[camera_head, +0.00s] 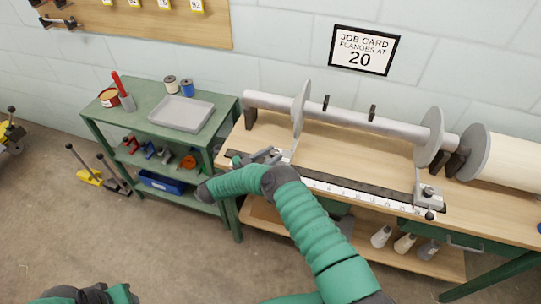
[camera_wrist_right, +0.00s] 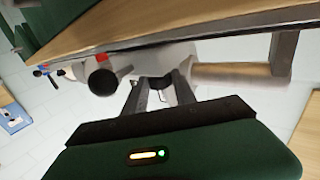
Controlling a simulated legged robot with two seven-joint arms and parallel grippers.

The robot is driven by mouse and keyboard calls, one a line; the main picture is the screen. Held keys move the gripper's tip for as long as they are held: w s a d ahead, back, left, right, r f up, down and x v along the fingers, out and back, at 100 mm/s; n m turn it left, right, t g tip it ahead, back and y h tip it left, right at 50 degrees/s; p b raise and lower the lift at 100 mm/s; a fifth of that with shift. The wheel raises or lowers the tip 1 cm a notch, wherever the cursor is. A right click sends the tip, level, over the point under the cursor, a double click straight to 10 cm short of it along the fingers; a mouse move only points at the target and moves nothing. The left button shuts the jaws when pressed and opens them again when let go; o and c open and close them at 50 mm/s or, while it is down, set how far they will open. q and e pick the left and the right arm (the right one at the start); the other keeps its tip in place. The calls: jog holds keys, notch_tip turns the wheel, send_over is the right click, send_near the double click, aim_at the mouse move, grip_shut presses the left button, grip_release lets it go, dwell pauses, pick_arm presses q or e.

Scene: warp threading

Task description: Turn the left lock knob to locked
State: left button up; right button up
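The left flange (camera_head: 300,108) stands on the beam, and its carriage (camera_head: 285,156) sits at the left end of the ruler rail. My right gripper (camera_head: 262,156) is at this carriage, partly hidden by my arm. In the right wrist view its two fingers (camera_wrist_right: 160,88) stand apart at either side of a small dark piece at the carriage, seemingly the left lock knob (camera_wrist_right: 160,83). I cannot tell whether they press on it, nor how the knob is turned. A black round handle (camera_wrist_right: 103,80) shows beside them. My left gripper (camera_head: 90,294) is at the bottom left edge, its fingers unclear.
The right flange (camera_head: 430,137) and its carriage with a dark knob (camera_head: 428,193) stand farther right along the ruler (camera_head: 350,190). A green cart (camera_head: 150,112) with a grey tray stands left of the wooden bench (camera_head: 380,160).

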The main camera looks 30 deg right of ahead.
jog(key=o, duration=0.4)
jog(key=shift+c, duration=0.2)
jog(key=s+a+b, duration=0.1)
jog(key=a, duration=1.5)
jog(key=shift+s+a, duration=0.35)
jog(key=shift+a, duration=0.05)
jog(key=shift+f, duration=0.1)
